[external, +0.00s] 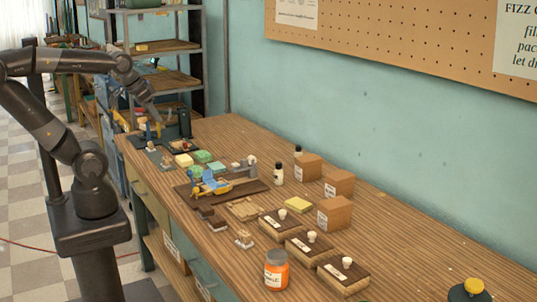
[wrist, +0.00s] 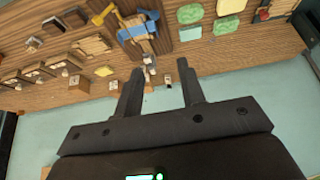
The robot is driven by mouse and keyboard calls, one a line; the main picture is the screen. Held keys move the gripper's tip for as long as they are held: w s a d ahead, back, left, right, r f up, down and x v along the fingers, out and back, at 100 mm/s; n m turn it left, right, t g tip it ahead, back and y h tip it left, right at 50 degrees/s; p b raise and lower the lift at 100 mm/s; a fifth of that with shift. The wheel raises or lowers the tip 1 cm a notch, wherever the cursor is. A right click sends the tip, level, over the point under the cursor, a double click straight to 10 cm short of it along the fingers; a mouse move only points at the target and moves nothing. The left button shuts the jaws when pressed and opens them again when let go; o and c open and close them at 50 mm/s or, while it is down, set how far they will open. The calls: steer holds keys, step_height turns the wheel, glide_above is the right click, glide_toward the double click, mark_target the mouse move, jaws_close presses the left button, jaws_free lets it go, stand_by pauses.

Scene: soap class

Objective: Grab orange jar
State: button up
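The orange jar (external: 277,272) stands upright near the front edge of the wooden workbench, at the bottom middle of the external view. It has a grey lid and a pale label. I cannot make it out in the wrist view. My gripper (external: 157,117) is above the far end of the bench, well away from the jar. In the wrist view my gripper (wrist: 160,82) has its two fingers spread apart with nothing held between them.
Wooden-based boxes (external: 343,275) stand close beside the jar. Cardboard boxes (external: 334,214), a yellow block (external: 298,205), small bottles (external: 279,173) and a blue-yellow tool (external: 210,184) crowd the bench middle. A yellow-capped container (external: 473,288) is at lower right. The bench's right side is mostly clear.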

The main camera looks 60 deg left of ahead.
steer(key=shift+o, duration=0.4)
steer(key=o, duration=0.9)
steer(key=shift+c, duration=0.2)
